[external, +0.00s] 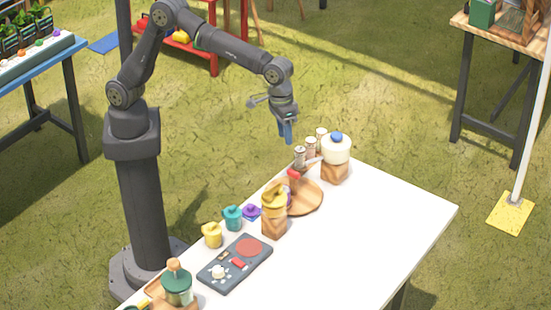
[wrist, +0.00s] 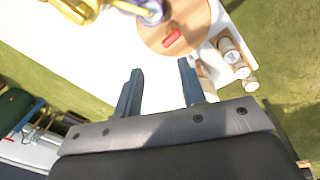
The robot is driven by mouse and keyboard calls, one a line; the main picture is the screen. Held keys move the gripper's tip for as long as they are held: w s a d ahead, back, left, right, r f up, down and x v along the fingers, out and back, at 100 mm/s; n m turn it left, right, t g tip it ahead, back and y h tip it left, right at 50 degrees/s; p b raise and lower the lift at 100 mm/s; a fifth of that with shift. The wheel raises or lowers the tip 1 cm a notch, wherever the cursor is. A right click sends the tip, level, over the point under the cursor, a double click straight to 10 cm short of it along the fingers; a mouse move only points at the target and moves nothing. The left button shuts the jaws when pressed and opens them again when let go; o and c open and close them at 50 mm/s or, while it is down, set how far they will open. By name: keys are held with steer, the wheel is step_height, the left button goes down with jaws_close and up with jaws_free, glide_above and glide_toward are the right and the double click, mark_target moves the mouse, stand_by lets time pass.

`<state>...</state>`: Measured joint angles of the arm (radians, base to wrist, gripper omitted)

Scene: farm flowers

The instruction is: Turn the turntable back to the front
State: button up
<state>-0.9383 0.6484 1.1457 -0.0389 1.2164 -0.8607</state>
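The turntable (external: 313,199) is a round wooden disc lying on the white table, partly hidden in the external view by a yellow pot (external: 273,203) on a wooden block. It also shows at the top of the wrist view (wrist: 198,18). A red piece (external: 294,174) stands out on the disc near its far edge, and it shows in the wrist view (wrist: 172,39). A purple and white round item (wrist: 151,12) overlaps the disc's left side there. My gripper (external: 286,139) hangs above the table's far edge, apart from the turntable. Its two fingers are spread with nothing between them (wrist: 160,66).
Several small jars (external: 311,147) stand behind the disc, beside a white jar with a blue lid (external: 336,148). Yellow (external: 213,236) and teal (external: 233,217) pots and a dark panel (external: 235,262) lie nearer. The table's right side (external: 385,225) is clear.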

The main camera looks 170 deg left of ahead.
steer(key=s+d+r+m+t+y, duration=0.1)
steer(key=s+m, duration=0.3)
steer(key=m, duration=0.3)
steer(key=m+t+y, duration=0.1)
steer(key=m, duration=0.4)
glide_toward(293, 171)
steer(key=x, duration=0.8)
steer(key=shift+w+a+f, duration=0.1)
steer(key=shift+f, duration=0.2)
jaws_close()
